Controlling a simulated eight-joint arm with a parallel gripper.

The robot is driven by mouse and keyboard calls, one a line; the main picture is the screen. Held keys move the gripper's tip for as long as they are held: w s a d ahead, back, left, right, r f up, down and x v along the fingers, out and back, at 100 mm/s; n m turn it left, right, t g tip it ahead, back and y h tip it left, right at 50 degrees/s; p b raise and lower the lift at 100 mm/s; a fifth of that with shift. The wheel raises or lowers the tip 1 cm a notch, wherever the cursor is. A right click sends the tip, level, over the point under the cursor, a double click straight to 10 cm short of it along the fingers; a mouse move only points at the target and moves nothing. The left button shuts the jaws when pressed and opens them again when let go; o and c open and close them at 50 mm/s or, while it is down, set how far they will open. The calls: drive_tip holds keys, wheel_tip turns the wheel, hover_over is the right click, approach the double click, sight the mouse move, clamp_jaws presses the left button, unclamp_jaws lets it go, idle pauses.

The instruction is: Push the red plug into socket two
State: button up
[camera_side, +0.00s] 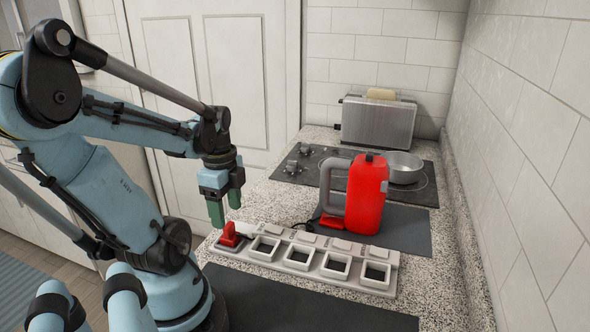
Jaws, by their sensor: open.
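The red plug (231,236) is at the left end of a pale socket strip (318,262), over its leftmost position. I cannot tell whether it is seated or only resting there. Several square dark openings run along the strip to the right of the plug; the nearest one (264,248) is empty. No number marks are readable. My gripper (226,207) has green fingers pointing down. It is open and empty, just above the red plug and apart from it.
A red appliance (368,196) with a grey handle stands on a dark mat (408,230) behind the strip. A toaster (378,123) and a metal pan (404,168) stand farther back. A tiled wall bounds the counter on the right. A dark mat (300,308) lies clear in front.

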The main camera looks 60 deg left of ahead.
sight(229, 225)
drive_tip(key=shift+a+f, duration=0.1)
drive_tip(key=shift+f, duration=1.75)
drive_tip(key=c, duration=1.1)
